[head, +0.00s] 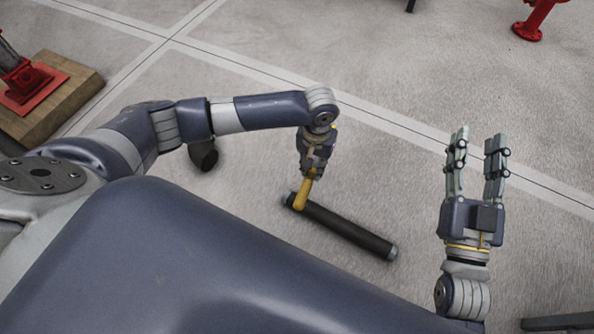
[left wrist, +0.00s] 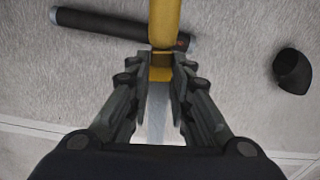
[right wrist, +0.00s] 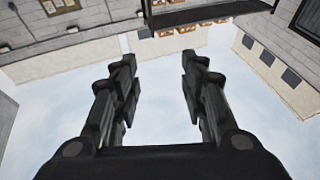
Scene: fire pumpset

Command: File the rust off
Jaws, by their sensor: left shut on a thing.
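My left gripper (head: 311,172) is shut on a yellow-handled tool (head: 303,196), probably the file. In the left wrist view the yellow handle (left wrist: 165,22) runs up from between the fingers (left wrist: 160,68), and a pale grey strip shows below them. A dark pipe (head: 345,228) with a grey tip lies slantwise, apparently on the floor. The handle overlaps the pipe's left end in the head view; I cannot tell whether they touch. In the left wrist view the pipe (left wrist: 110,24) shows a small reddish patch at its right end. My right gripper (head: 476,150) is open, empty, fingers upward.
A short dark cylindrical thing (head: 204,157) is on the floor left of the pipe. A red-footed stand on a wooden block (head: 62,103) is at the far left. A red post base (head: 530,30) stands at the top right. The concrete floor between is mostly clear.

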